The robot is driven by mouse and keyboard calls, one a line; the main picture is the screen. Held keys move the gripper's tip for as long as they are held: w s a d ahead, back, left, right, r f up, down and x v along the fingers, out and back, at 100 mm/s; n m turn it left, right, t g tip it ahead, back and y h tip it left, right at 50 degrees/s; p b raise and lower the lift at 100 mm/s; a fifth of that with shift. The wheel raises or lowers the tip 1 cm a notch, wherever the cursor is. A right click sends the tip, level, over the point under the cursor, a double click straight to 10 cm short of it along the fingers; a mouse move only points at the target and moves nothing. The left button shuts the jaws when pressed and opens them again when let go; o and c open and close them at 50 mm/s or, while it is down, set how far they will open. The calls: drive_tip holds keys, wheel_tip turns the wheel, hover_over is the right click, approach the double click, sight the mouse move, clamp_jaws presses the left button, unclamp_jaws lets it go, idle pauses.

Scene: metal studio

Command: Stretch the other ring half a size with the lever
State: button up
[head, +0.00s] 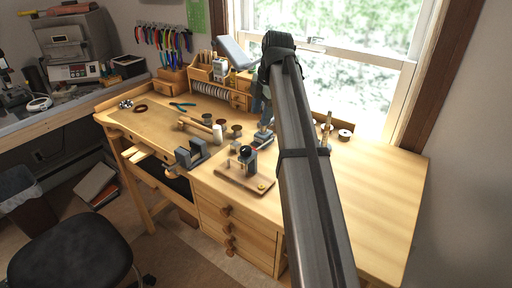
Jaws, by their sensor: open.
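A small dark device (248,160) with a reddish top stands on a wooden board (231,180) near the bench's front edge. A brass-coloured round piece (262,186) sits at the board's right corner. I cannot make out a lever or any ring on it for certain at this size. My arm crosses the picture from the bottom right up to a black joint in front of the window. A strip of the bench right of the board is also hidden behind my arm.
The wooden bench (385,200) is clear at the right. A grey vise-like block (190,154) sits at the front edge, left of the board. A dark stool (70,255) stands front left.

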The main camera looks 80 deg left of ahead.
drive_tip(key=n, duration=0.5)
approach(263, 145)
drive_tip(key=s+f, duration=0.1)
drive_tip(key=f, duration=0.1)
drive_tip(key=s+f, duration=0.2)
drive_tip(key=f, duration=0.1)
drive_tip(key=s+d+f, duration=0.1)
drive_tip(key=f, duration=0.2)
drive_tip(key=shift+s+d, duration=0.15)
drive_tip(key=shift+s, duration=0.1)
clamp_jaws()
idle(0.5)
